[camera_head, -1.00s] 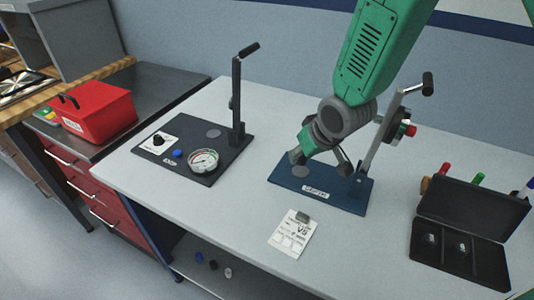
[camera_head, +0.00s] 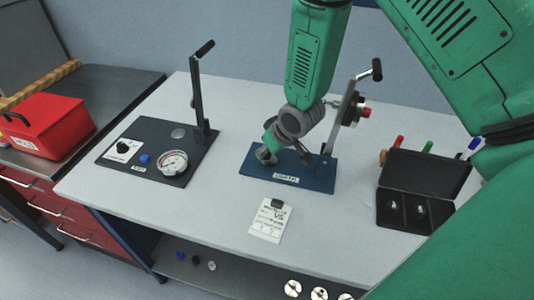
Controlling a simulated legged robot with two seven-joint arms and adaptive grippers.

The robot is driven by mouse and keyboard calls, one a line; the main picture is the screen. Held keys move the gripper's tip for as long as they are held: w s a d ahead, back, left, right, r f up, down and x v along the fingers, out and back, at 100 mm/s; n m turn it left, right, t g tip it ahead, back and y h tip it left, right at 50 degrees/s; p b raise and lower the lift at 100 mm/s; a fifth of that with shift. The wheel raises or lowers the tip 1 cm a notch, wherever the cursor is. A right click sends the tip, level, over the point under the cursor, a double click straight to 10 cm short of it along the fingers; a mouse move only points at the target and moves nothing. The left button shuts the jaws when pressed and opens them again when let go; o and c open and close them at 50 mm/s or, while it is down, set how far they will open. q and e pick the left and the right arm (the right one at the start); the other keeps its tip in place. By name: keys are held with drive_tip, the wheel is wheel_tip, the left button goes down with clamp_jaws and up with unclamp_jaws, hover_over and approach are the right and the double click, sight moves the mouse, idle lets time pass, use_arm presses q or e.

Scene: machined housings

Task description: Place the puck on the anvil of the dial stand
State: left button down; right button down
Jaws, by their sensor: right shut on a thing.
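The dial stand has a blue base plate (camera_head: 318,180) with a white label and a leaning grey post (camera_head: 342,115) with a black handle. A round dial body with a red knob (camera_head: 364,112) sits on the post, seen edge-on. My right gripper (camera_head: 285,157) reaches down from above, low over the left part of the blue base, with its fingers near the plate. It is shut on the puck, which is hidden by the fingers. The anvil is also hidden behind the gripper. My left gripper is not in view.
A dark plate (camera_head: 130,150) with a gauge (camera_head: 173,162) and upright lever stands left. A paper card (camera_head: 269,222) lies in front. An open black case (camera_head: 407,208) and coloured pens are right. Several silver discs (camera_head: 292,288) show low down.

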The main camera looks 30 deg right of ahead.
drive_tip(key=shift+f, duration=0.6)
drive_tip(key=shift+w+f, duration=0.1)
drive_tip(key=shift+f, duration=0.1)
drive_tip(key=shift+d+f, duration=0.1)
drive_tip(key=shift+d, duration=0.55)
drive_tip(key=c, duration=1.3)
unclamp_jaws()
drive_tip(key=shift+d, duration=0.2)
drive_tip(key=shift+o, duration=0.2)
drive_tip(key=shift+d, duration=0.15)
drive_tip(key=shift+a, duration=0.5)
drive_tip(key=v, duration=0.4)
drive_tip(key=shift+w+a, duration=0.1)
drive_tip(key=shift+a, duration=0.3)
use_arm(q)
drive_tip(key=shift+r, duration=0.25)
use_arm(e)
drive_tip(key=v, duration=0.8)
